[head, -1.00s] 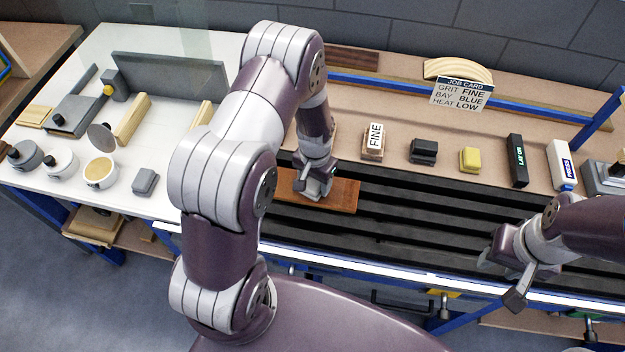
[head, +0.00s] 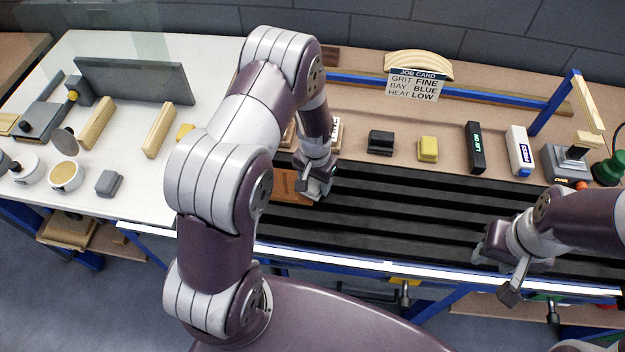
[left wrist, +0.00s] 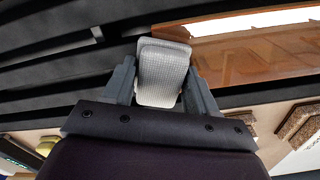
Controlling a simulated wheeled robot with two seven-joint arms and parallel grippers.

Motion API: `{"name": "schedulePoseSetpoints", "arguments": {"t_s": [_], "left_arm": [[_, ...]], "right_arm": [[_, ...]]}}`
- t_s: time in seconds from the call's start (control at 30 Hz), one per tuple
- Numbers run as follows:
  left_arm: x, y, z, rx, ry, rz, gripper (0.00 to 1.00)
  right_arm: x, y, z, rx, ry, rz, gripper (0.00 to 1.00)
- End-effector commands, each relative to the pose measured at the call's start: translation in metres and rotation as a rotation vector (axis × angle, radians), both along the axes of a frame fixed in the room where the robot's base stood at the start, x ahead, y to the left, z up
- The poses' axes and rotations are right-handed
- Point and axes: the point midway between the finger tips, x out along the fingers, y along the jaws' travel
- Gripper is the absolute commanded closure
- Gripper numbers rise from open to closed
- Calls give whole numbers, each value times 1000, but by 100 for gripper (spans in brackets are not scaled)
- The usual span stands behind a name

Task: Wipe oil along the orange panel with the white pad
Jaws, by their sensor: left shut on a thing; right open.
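The orange panel (head: 288,184) lies flat on the black slatted bed and is partly hidden by my left arm. It also shows in the left wrist view (left wrist: 255,55), with a bright glare along it. My left gripper (head: 314,190) is over the panel's right end. In the left wrist view, it (left wrist: 163,90) is shut on the white pad (left wrist: 163,70), a pale textured block. The pad overlaps the panel's end; I cannot tell whether it touches the surface. My right gripper (head: 497,273) is open and empty above the bed's right front part.
Behind the bed stand a black block (head: 380,142), a yellow block (head: 428,149), a dark bottle (head: 475,147), a white-and-blue bottle (head: 519,150) and a job card (head: 414,84). A white table (head: 140,200) with several tools is at left. The bed's middle (head: 410,215) is clear.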

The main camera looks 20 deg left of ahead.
Motion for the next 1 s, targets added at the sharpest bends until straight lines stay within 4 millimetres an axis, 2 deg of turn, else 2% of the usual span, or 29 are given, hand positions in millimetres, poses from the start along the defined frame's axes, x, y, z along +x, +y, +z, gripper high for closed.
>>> {"name": "schedulePoseSetpoints", "arguments": {"t_s": [0.1,0.6,1.0], "left_arm": [[2,-1,28,0,-2,0,74],[9,-3,79,0,0,0,74],[9,-3,81,0,0,0,74]], "right_arm": [[0,0,16,0,0,0,57],[0,0,57,0,0,0,57],[0,0,58,0,0,0,57]]}}
